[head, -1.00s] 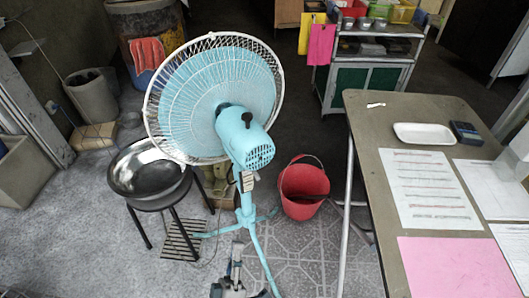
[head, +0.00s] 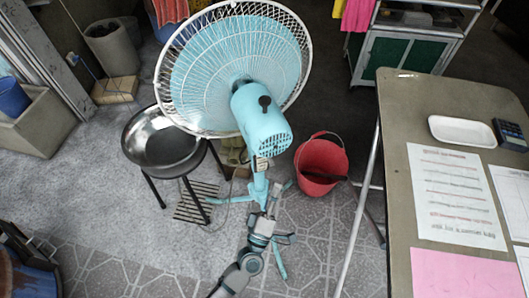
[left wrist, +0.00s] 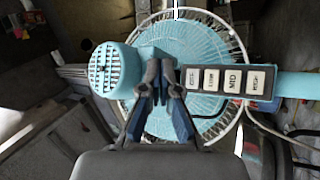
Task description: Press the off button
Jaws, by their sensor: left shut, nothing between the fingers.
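A light-blue pedestal fan (head: 262,125) with a white wire guard stands at the centre of the head view. In the left wrist view its control panel (left wrist: 220,93) is a dark strip with several pale buttons in a row. My left gripper (left wrist: 162,68) is shut and empty, beside the panel's left end in that view; contact cannot be told. In the head view it (head: 274,192) is low by the fan's pole. My right gripper is not in view.
A table (head: 440,100) with papers and a white tray (head: 461,131) stands at the right. A red bucket (head: 321,165) is right of the fan.

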